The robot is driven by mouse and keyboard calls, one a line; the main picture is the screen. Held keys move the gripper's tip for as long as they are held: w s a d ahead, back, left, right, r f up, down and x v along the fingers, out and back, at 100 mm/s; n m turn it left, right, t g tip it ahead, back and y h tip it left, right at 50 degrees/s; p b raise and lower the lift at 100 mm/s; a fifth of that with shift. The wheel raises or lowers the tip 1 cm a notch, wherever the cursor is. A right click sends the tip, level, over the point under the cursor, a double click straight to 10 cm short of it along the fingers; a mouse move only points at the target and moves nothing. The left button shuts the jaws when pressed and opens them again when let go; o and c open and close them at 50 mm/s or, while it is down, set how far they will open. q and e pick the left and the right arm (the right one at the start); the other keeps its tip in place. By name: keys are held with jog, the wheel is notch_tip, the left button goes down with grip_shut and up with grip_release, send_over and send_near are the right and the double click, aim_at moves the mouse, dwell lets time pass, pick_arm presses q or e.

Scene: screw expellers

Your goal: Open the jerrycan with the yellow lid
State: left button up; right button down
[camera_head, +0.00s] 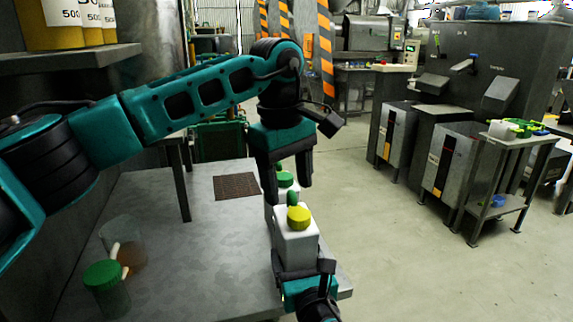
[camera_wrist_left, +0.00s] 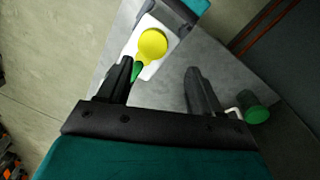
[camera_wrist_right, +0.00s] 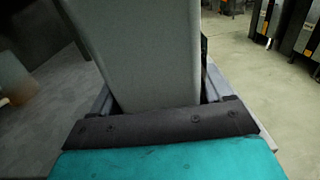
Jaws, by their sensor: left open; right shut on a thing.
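The white jerrycan (camera_head: 296,246) with the yellow lid (camera_head: 299,218) stands upright near the table's right edge. The lid also shows in the left wrist view (camera_wrist_left: 153,43), with a small green piece (camera_wrist_left: 137,71) beside it, near one left finger. My right gripper (camera_head: 305,272) is shut on the jerrycan's body, which fills much of the right wrist view (camera_wrist_right: 145,50). My left gripper (camera_head: 289,191) is open, pointing down, above and behind the yellow lid in the head view. No contact with the lid shows. A second jerrycan with a green lid (camera_head: 285,179) stands behind, partly hidden.
The grey table (camera_head: 200,255) holds a clear container with a green lid (camera_head: 104,275) at the front left, a second clear container (camera_head: 122,240) and a brown mat (camera_head: 237,186). A shelf (camera_head: 60,59) with yellow containers stands at the left. Floor is free to the right.

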aim_at(290, 215)
pick_arm(q)
jog(key=shift+w+d+f, duration=0.1)
jog(key=shift+f, duration=1.1)
jog(key=shift+d+f, duration=0.1)
jog(key=shift+f, duration=1.1)
jog(key=shift+f, duration=0.1)
jog(key=c, duration=1.2)
pick_arm(e)
jog(key=shift+r, duration=0.2)
pick_arm(q)
jog(key=shift+a, duration=0.1)
grip_shut()
